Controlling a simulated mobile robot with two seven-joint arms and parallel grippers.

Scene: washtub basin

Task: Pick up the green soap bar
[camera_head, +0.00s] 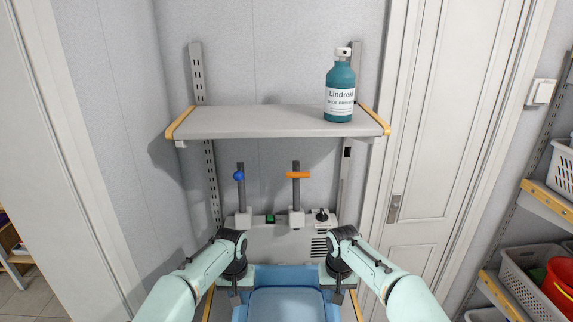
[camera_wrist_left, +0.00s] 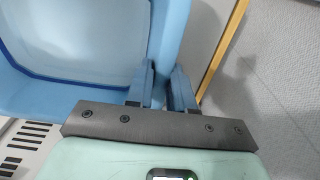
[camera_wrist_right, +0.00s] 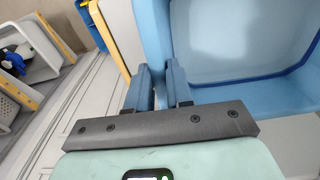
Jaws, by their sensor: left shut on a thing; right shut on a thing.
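A small green block (camera_head: 270,217) shows on the grey unit behind the tub in the head view; it is too small to tell whether it is the soap bar. My left gripper (camera_head: 235,297) is shut on the left wall of the blue tub (camera_head: 285,269). The left wrist view shows the left gripper's fingers (camera_wrist_left: 163,75) either side of the tub rim. My right gripper (camera_head: 337,297) is shut on the tub's right wall, and its fingers (camera_wrist_right: 160,72) straddle the rim in the right wrist view. No soap shows in either wrist view.
A teal bottle (camera_head: 340,92) stands on the grey shelf (camera_head: 250,121) above. The grey unit (camera_head: 285,238) has a blue-knobbed post (camera_head: 239,176) and an orange-handled post (camera_head: 297,175). Baskets (camera_head: 530,275) and a red bucket (camera_head: 560,282) stand at right.

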